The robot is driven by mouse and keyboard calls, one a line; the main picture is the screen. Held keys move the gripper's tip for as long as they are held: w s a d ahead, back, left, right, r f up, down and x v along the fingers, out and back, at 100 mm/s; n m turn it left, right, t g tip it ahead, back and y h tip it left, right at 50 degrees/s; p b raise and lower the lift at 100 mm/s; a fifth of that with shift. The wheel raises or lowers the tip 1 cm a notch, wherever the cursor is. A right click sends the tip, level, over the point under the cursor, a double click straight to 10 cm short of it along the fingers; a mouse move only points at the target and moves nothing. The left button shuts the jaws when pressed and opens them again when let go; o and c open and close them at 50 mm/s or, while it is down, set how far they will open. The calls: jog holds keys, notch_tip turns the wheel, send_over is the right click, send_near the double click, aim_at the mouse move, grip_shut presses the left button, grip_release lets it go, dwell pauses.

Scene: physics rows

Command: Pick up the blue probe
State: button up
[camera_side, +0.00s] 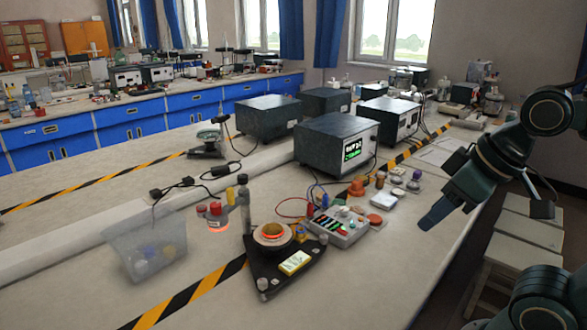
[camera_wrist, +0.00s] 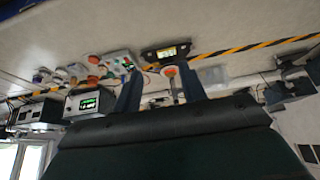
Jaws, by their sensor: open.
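A small blue probe (camera_side: 325,201) on a thin blue lead seems to stand at the back left of the grey panel box (camera_side: 340,228), beside a red one (camera_side: 310,211). It is small, and I cannot pick it out surely in the wrist view. My gripper (camera_side: 437,212) is in the air to the right of the box, well apart from it, with its fingers pointing down and left. In the wrist view my gripper (camera_wrist: 160,88) shows two fingers spread apart with nothing held. The box also shows in the wrist view (camera_wrist: 115,58), beyond the left finger.
A dark triangular stand (camera_side: 285,265) with an orange-topped disc is left of the box. A clear bin (camera_side: 147,240) is farther left. Instruments with dark tops (camera_side: 335,145) stand behind. Small coloured knobs (camera_side: 357,188) lie near the box. The bench front is clear.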

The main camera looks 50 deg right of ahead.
jog(key=w+d+r+m+g, duration=0.1)
jog(key=w+d+r+m, duration=0.1)
jog(key=w+r, duration=0.35)
jog(key=w+d+r+m, duration=0.2)
jog(key=w+m, duration=0.1)
jog(key=w, duration=0.5)
jog(key=m+g, duration=0.5)
jog(key=m, duration=0.8)
send_over(325, 195)
notch_tip(325, 195, down, 20)
jog(key=shift+d, duration=0.15)
jog(key=shift+f, duration=0.2)
jog(key=shift+f, duration=4.2)
